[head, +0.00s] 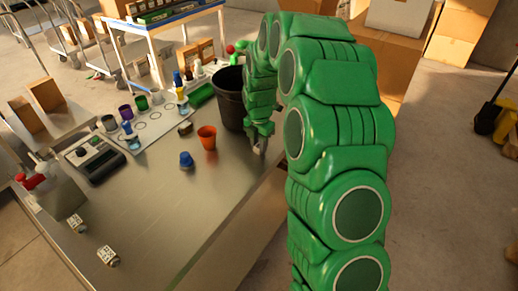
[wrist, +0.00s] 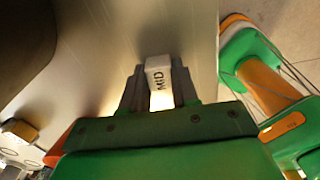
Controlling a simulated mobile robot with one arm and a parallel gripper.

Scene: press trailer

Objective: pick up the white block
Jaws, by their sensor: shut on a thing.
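A white block (wrist: 157,72) with the dark letters "MID" sits between the two fingers of my gripper (wrist: 158,92) in the wrist view. The fingers are shut on its sides. In the head view my gripper (head: 260,140) points down over the right edge of the metal table, just right of the black bin. The block is too small and shaded there to make out clearly. I cannot tell whether it touches the tabletop. Two other small white blocks with dark marks, one (head: 78,223) and another (head: 108,256), lie at the table's near left.
The black bin (head: 229,98) stands close left of my gripper. An orange cup (head: 207,137) and a blue item (head: 186,160) stand further left. A scale (head: 95,158) and a white mat (head: 150,125) with cups lie beyond. The table's near middle (head: 175,220) is clear.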

